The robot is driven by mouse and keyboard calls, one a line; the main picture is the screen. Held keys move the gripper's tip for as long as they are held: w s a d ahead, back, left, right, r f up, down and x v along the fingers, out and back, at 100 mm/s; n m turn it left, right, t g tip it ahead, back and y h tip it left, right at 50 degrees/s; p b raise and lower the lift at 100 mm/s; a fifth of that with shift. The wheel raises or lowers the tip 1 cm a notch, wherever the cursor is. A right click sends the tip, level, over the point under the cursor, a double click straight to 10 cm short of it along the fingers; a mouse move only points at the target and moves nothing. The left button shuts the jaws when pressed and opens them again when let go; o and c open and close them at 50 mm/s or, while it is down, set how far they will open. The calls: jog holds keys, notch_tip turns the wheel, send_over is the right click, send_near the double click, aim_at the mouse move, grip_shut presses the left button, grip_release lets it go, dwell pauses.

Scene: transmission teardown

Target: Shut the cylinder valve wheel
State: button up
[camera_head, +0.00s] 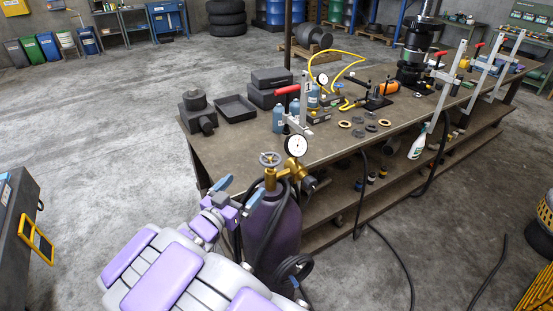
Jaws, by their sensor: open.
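The valve wheel (270,158) is a small grey handwheel on a brass valve at the top of a dark purple gas cylinder (275,228). The cylinder stands upright in front of the workbench's left end. A brass regulator with a round white gauge (296,145) sits just right of the wheel. My gripper (241,188) is open and empty, its two blue fingers spread apart. It is left of and below the wheel in the picture, apart from it. My purple and white arm hides part of the cylinder's lower left.
The long workbench (232,146) behind the cylinder holds dark metal parts, a tray (234,108), blue bottles and red-handled clamps. Black hoses (390,255) run down by the cylinder and across the floor. A dark cabinet (18,235) stands at the left. Floor between is clear.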

aim_at(273, 156)
jog(key=b+x, duration=0.2)
jog(key=x, duration=1.4)
jog(key=shift+w, duration=0.15)
jog(key=shift+c, duration=0.2)
jog(key=c, duration=1)
jog(key=p, duration=0.3)
jog(key=shift+r+m+h, duration=0.3)
jog(key=shift+m+h, duration=0.1)
jog(key=m+g+h+p, duration=0.2)
jog(key=p, duration=0.4)
jog(key=shift+h, duration=0.4)
jog(key=shift+d+m+g+p, duration=0.1)
jog(key=shift+m+g+p, duration=0.2)
jog(key=shift+g+p, duration=0.1)
jog(key=shift+d+f+h, duration=0.1)
jog(key=shift+f+h, duration=0.05)
jog(key=shift+h, duration=0.35)
